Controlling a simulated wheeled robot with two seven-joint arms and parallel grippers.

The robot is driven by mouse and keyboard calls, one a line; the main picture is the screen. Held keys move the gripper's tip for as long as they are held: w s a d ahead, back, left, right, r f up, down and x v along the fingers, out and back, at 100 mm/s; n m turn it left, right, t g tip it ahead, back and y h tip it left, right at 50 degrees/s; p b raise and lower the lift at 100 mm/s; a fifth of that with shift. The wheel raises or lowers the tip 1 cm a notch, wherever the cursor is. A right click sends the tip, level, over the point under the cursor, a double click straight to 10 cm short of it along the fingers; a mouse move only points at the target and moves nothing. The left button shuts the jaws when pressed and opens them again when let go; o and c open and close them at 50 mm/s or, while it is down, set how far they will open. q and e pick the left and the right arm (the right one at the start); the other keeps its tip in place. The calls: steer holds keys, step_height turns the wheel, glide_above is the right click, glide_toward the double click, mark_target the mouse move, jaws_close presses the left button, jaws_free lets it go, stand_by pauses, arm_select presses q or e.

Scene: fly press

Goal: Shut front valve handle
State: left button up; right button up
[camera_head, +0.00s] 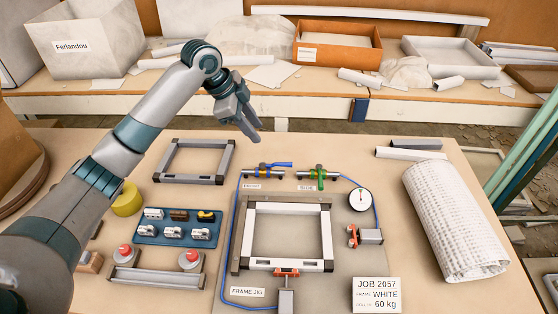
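The front valve (263,171) lies on a short metal pipe near the back of the jig board, above a label reading FRONT. Its blue handle (281,164) points right, roughly along the pipe. To its right is the side valve (307,174), whose green handle (321,179) stands across its pipe. My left gripper (253,131) hangs in the air above the back of the table, behind the front valve in the picture and apart from it. It points down and holds nothing visible. The gap between its fingers is not clear. My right gripper is out of view.
A blue hose (230,240) runs around the jig board. A white frame (325,238) sits on the board between red clamps. A gauge (360,199), a job card (377,294), a rolled white sheet (452,220) and a blue parts tray (178,229) stand around it.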

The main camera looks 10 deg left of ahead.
mark_target(281, 163)
arm_select(q)
steer(key=shift+f, duration=0.1)
